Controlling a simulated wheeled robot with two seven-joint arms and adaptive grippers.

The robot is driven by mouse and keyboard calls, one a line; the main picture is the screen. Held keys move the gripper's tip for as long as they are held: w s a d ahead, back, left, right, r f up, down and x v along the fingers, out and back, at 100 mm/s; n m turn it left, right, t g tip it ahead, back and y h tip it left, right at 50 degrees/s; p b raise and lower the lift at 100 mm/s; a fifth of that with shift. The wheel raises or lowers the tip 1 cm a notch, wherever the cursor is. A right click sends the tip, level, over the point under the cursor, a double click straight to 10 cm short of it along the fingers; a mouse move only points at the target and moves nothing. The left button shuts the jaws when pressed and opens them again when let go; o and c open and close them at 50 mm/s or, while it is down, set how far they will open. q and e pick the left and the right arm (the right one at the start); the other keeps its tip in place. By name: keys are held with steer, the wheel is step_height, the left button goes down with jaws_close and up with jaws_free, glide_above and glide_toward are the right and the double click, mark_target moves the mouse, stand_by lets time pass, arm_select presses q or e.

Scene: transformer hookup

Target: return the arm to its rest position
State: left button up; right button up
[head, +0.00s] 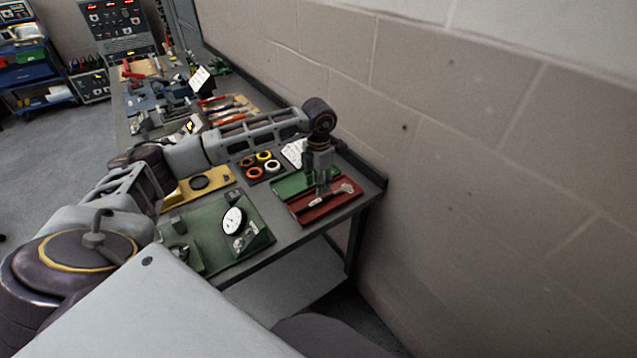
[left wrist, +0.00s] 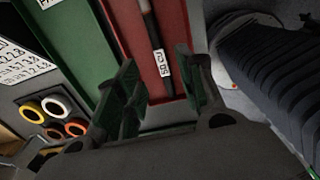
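My left arm (head: 255,135) reaches from the left across the workbench, with its wrist above the far right end. My left gripper (head: 321,186) points down over the red tray (head: 345,204). In the left wrist view its two green-padded fingers (left wrist: 160,85) stand apart with nothing held between them. A dark-handled tool with a white label (left wrist: 162,62) lies in the red tray beyond the fingertips. In the head view part of a metal tool (head: 335,195) shows in that tray. My right gripper is not in view.
A green tray (head: 291,186) adjoins the red one. Coloured tape rolls (head: 263,156) lie on a dark mat beside it. A green plate with a dial gauge (head: 233,220) lies nearer. A block wall (head: 440,80) runs along the right; more tools lie farther down the bench.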

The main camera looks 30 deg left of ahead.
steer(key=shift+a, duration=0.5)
